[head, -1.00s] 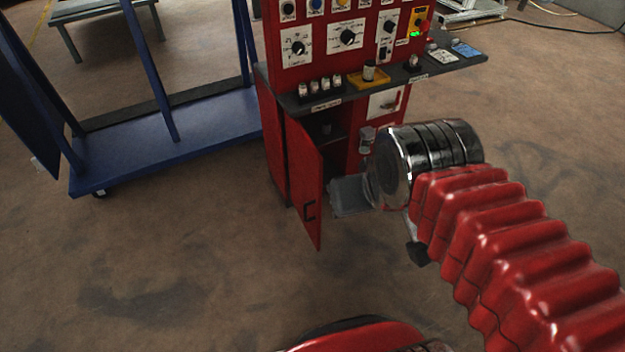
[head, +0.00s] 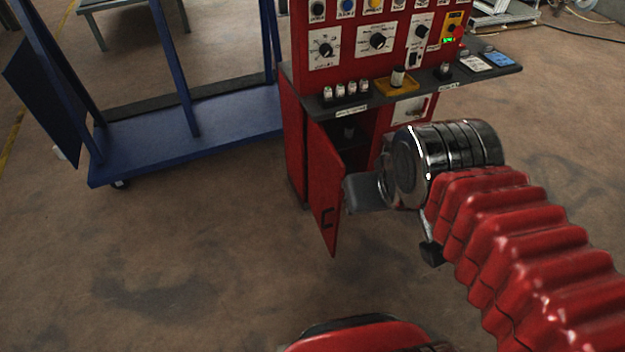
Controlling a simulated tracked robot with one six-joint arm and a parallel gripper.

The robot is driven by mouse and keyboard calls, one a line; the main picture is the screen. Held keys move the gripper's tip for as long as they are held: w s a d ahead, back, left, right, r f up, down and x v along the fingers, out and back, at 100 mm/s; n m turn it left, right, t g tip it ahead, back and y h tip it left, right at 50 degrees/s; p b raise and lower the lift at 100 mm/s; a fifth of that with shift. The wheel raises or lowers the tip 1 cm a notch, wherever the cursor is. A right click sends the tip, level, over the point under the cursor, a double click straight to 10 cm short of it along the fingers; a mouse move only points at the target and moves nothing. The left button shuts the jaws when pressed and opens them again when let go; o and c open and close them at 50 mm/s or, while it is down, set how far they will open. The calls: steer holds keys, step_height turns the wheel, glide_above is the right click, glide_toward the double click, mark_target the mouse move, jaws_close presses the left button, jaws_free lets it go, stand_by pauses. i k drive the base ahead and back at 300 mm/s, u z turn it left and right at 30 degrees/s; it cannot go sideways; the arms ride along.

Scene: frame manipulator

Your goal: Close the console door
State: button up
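The red console (head: 293,135) stands at upper centre in the head view. My gripper (head: 365,193) points left at the end of my arm. Its grey end is at the door's right side, close to or touching the door's free edge; I cannot tell which. Its fingers are not clear enough to judge their opening.
A grey shelf (head: 470,75) juts out from the console above the door, with small jars and a yellow tray (head: 397,87) on it. A blue wheeled frame (head: 190,135) stands to the left. The floor in front of the door is clear.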

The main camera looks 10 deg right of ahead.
mark_target(326, 169)
steer(key=i, duration=0.8)
steer(key=u, duration=1.3)
steer(key=i, duration=0.55)
steer(key=u, duration=0.5)
